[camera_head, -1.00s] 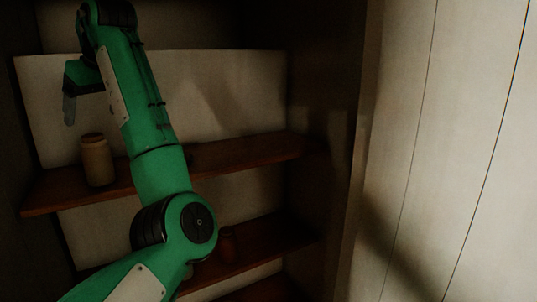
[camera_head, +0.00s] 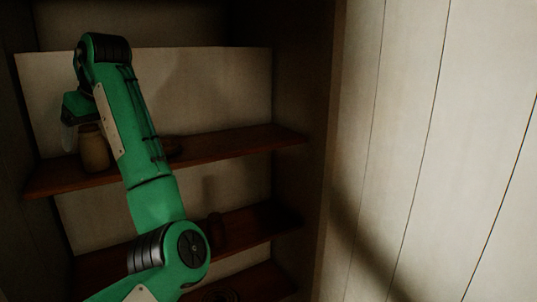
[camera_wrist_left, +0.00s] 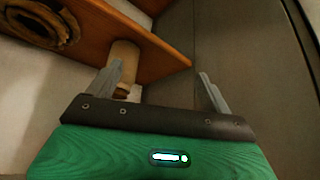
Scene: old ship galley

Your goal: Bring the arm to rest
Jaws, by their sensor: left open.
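My left arm rises from the bottom of the head view, and its left gripper (camera_head: 69,138) hangs beside the upper shelf, just left of a tan jar (camera_head: 94,148). The gripper is open. In the left wrist view the two fingers stand apart with an empty gap (camera_wrist_left: 160,76) between them. I cannot tell whether finger and jar touch. My right gripper is not in view.
The upper wooden shelf (camera_head: 240,143) holds a dark round thing (camera_head: 172,147), which looks like a coiled ring in the wrist view (camera_wrist_left: 40,24). A lower shelf (camera_head: 262,222) carries a dark jar (camera_head: 217,231). A pale plank wall (camera_head: 430,150) stands at the right.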

